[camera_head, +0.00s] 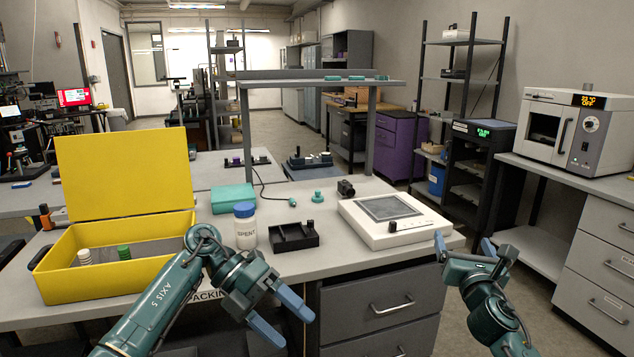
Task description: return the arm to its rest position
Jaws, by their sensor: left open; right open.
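My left gripper (291,318) is in front of the bench's front edge, near the lower middle of the view. Its blue-tipped fingers are spread apart with nothing between them. My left arm reaches in from the lower left, across the corner of the yellow case. My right gripper (462,243) is at the lower right, just beyond the bench's right front corner. Its fingers are spread wide and hold nothing. Both grippers appear apart from the things on the bench.
On the bench (335,262) stand an open yellow case (60,284), a jar marked SPENT (245,230), a black tray (294,238) and a white device with a screen (392,237). A shelf (300,86) rises behind. A white oven (577,130) stands on the right counter. Open floor lies between.

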